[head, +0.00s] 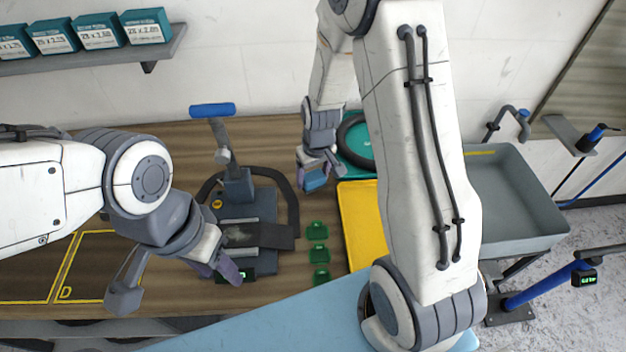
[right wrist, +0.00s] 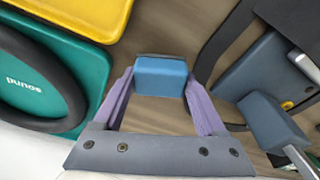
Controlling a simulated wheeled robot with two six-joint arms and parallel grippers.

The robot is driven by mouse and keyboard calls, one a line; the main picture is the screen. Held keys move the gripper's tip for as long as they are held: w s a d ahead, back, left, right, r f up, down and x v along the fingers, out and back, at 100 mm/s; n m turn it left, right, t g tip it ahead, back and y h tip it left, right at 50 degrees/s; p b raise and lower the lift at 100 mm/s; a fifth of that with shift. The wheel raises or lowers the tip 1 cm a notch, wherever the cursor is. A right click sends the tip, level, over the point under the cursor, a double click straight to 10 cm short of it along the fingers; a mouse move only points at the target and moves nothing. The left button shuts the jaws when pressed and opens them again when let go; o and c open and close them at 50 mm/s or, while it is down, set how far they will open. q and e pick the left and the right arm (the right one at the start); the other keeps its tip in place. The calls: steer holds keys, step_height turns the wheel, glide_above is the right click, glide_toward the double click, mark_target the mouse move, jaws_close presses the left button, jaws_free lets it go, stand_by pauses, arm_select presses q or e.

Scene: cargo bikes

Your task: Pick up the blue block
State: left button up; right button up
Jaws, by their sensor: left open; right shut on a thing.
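The blue block (right wrist: 160,76) is between the two purple fingers of my right gripper (right wrist: 160,92) in the right wrist view. Both fingers touch its sides. In the head view the blue block (head: 314,180) shows under my right gripper (head: 318,168), near the back of the wooden bench. I cannot tell whether the block is clear of the bench top. My left gripper (head: 178,284) is open and empty over the front left of the bench, its fingers wide apart.
A grey press with a blue handle (head: 212,110) stands mid-bench, left of my right gripper. A teal tray (head: 358,172) with a black ring and a yellow tray (head: 362,222) lie to the right. Small green pieces (head: 317,230) lie between. A grey basin (head: 515,195) is further right.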

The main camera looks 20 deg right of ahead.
steer(key=r, duration=0.2)
steer(key=shift+s+d+r+b, duration=0.3)
steer(key=shift+d+r+b, duration=0.05)
steer(key=shift+d+r, duration=0.05)
steer(key=s+d+r+b, duration=0.1)
steer(key=s+d+r, duration=0.5)
steer(key=s+d, duration=0.1)
steer(key=shift+s+r+b, duration=0.25)
steer(key=shift+s+b, duration=0.05)
steer(key=shift+s, duration=0.2)
steer(key=shift+d, duration=0.1)
